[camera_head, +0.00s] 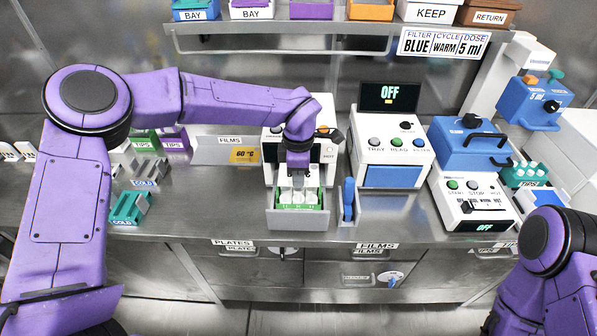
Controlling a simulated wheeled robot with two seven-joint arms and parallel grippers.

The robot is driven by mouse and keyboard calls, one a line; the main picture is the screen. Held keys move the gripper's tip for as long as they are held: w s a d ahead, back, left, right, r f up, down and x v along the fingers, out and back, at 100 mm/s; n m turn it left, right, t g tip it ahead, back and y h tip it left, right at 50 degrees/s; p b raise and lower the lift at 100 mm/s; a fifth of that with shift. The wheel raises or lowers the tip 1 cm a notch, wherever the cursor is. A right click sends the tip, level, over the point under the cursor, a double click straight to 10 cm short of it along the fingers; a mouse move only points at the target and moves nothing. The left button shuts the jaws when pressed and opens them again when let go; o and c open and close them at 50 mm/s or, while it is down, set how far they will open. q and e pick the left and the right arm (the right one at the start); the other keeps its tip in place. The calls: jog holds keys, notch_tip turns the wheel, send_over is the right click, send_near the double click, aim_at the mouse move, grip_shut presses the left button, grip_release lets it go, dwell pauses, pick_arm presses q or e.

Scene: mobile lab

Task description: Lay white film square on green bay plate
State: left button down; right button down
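A green plate (312,207) with whitish areas on top sits in the pulled-out grey drawer (299,223) of the white machine marked HOT, at the middle of the bench. My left gripper (297,178) points down right above this plate, coming from the purple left arm. Its fingers are small and partly blend with the pale shapes below. I cannot tell whether they are open, or whether they hold the white film square. No separate white film square can be made out. My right arm shows at the lower right, and its gripper is out of view.
A grey FILMS box (212,150) with a yellow 60 °C tag stands left of the machine. A blue tool in a holder (348,204) stands close right of the drawer. A white TRAY/READ machine (391,150) and a blue-topped machine (470,145) stand farther right. A shelf crosses above.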

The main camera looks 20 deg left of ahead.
pick_arm(q)
jog(key=shift+f+b, duration=0.75)
jog(key=shift+f, duration=1.25)
jog(key=shift+r, duration=0.1)
jog(key=shift+p, duration=0.35)
jog(key=shift+p, duration=0.3)
jog(key=shift+p, duration=0.3)
